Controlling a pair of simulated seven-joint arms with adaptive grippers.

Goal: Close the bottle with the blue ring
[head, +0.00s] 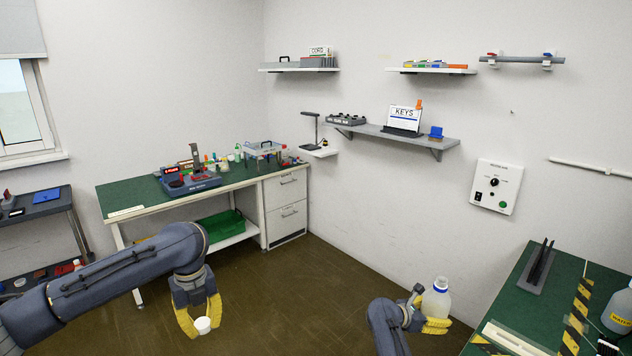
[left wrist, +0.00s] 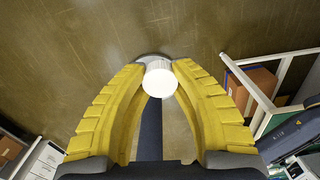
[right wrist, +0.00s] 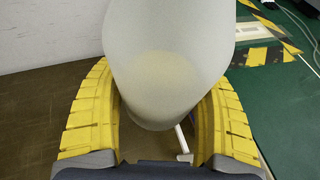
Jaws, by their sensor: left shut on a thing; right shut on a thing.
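A white cap (head: 203,325) is held between the yellow fingertips of my left gripper (head: 199,318), low over the floor. The cap also shows in the left wrist view (left wrist: 160,79), pinched between both fingers. A pale translucent bottle (head: 436,300) with a blue ring (head: 440,283) at its neck is held by my right gripper (head: 428,308). The bottle stands about upright in the head view, its neck without a cap. In the right wrist view the bottle body (right wrist: 170,60) fills the space between the fingers; its neck is out of frame there. Cap and bottle are well apart.
A green-topped bench (head: 530,310) with hazard tape and a large bottle (head: 619,308) is at the right. Another green workbench (head: 140,194) with devices stands at the back left. Shelves (head: 395,134) hang on the wall. The floor between my grippers is clear.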

